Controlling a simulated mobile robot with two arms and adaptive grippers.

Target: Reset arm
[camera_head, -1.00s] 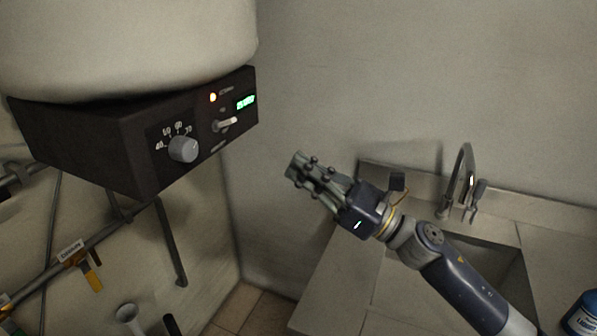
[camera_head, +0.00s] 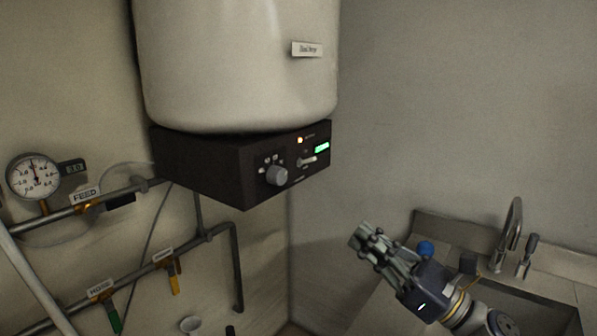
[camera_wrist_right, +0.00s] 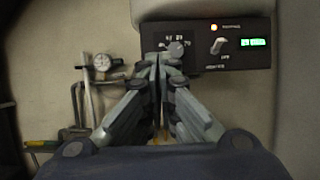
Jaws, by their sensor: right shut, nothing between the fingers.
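My right gripper (camera_head: 366,240) is shut and empty in the head view, raised in front of the wall to the left of the sink. In the right wrist view its fingers (camera_wrist_right: 158,62) are together and point at the heater's control box. The dark control box (camera_head: 243,170) hangs on the wall under a large pale tank, with a knob (camera_head: 277,175), a toggle switch, an orange light and a green display. The box also shows in the right wrist view (camera_wrist_right: 262,28). The gripper is apart from the box, below and to its right. My left gripper is not in view.
The sink (camera_head: 530,312) with its tap (camera_head: 511,232) and counter lies at the lower right. A pressure gauge (camera_head: 34,176), pipes and valve handles labelled FEED and HOSE line the left wall. The wall above the gripper is clear.

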